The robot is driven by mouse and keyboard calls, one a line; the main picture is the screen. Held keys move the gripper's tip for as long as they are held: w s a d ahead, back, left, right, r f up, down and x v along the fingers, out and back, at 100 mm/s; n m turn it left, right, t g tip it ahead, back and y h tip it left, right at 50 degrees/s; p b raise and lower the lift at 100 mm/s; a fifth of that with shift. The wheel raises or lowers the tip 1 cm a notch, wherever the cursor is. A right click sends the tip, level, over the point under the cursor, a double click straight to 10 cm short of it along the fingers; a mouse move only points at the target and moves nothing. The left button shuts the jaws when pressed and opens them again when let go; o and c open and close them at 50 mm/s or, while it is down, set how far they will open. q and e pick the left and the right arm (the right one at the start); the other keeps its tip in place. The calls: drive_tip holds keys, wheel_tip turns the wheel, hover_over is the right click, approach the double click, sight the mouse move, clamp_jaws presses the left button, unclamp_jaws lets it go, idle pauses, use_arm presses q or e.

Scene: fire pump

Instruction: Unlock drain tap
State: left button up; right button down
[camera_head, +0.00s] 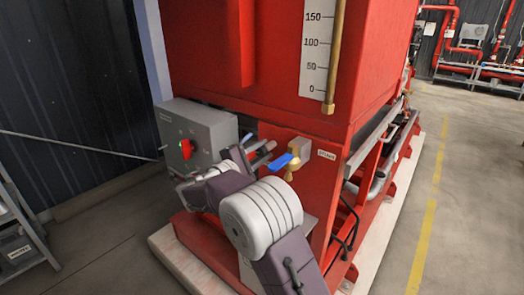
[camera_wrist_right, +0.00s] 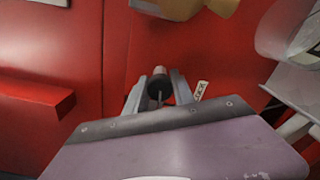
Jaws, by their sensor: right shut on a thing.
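The drain tap, a brass valve (camera_head: 292,172) with a blue lever handle (camera_head: 282,160), sits on the red frame next to a small white label (camera_head: 326,155). A small grey block (camera_head: 300,148) is just behind it. My right gripper (camera_head: 268,153) is close to the left of the blue handle in the head view. In the right wrist view, its fingers (camera_wrist_right: 160,88) are shut on a small dark round piece (camera_wrist_right: 159,82); I cannot tell exactly what it is. A brass part (camera_wrist_right: 182,8) shows above the fingers. My left gripper is not in view.
A grey control box (camera_head: 198,132) with a red knob (camera_head: 186,148) is left of the tap. A red tank (camera_head: 270,85) with a level scale (camera_head: 315,50) rises above. Floor at right is clear.

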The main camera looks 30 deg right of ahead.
drive_tip(key=c, duration=1.1)
unclamp_jaws()
drive_tip(key=shift+o, duration=0.2)
drive_tip(key=v, duration=0.9)
drive_tip(key=shift+a+f, duration=0.1)
